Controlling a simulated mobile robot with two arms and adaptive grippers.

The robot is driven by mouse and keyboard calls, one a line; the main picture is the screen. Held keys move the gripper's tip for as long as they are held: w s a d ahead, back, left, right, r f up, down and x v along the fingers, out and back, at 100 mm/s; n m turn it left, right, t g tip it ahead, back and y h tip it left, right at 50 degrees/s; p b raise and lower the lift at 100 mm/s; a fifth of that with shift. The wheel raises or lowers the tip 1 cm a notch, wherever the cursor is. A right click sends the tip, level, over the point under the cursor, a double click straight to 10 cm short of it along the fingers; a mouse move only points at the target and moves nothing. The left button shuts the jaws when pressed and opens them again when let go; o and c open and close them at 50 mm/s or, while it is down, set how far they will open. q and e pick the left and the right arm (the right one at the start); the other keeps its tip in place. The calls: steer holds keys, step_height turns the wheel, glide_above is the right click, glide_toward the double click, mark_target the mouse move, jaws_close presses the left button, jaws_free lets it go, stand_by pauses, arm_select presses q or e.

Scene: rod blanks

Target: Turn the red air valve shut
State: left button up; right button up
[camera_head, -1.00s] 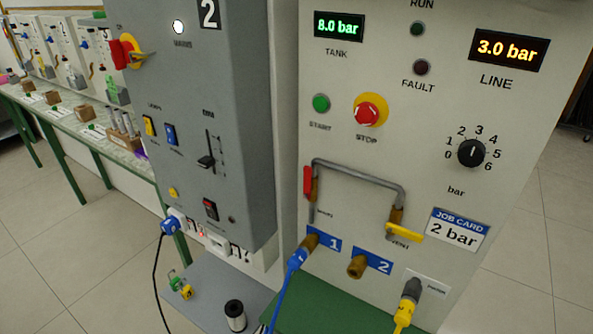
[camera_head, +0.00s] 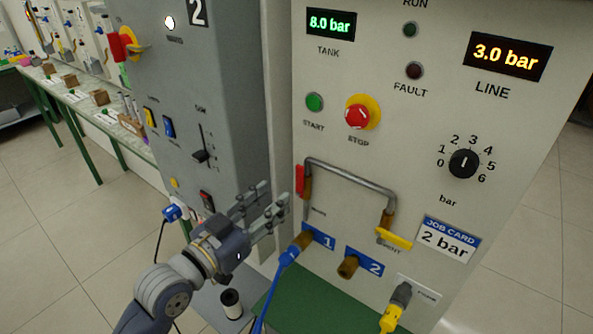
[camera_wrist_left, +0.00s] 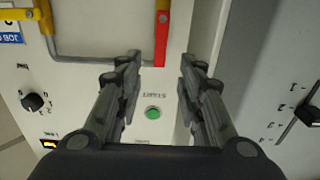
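The red air valve handle (camera_head: 300,182) hangs upright on the left leg of the grey pipe (camera_head: 350,172), on the front of the white panel. In the left wrist view the red handle (camera_wrist_left: 161,38) lies just past the fingertips, within the gap between them. My left gripper (camera_head: 277,197) is open and empty, close to the handle on its left side, with the fingers pointing at the panel. It also shows open in the left wrist view (camera_wrist_left: 160,60). I see no contact with the handle. My right gripper is out of view.
A yellow vent lever (camera_head: 394,239) is on the pipe's right leg. A blue hose (camera_head: 284,262) plugs into port 1 below. The line display (camera_head: 507,55) reads 3.0 bar; the job card (camera_head: 447,240) says 2 bar. A grey cabinet (camera_head: 222,100) stands close on the left.

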mark_target(298, 175)
arm_select(q)
steer(key=p+x, duration=0.1)
steer(key=x, duration=0.2)
steer(key=p+x, duration=0.1)
steer(key=x, duration=0.2)
steer(key=p+x, duration=0.1)
steer(key=x, duration=0.2)
steer(key=shift+r, duration=0.3)
steer(key=shift+x, duration=0.85)
steer(key=shift+f, duration=0.1)
jaws_close()
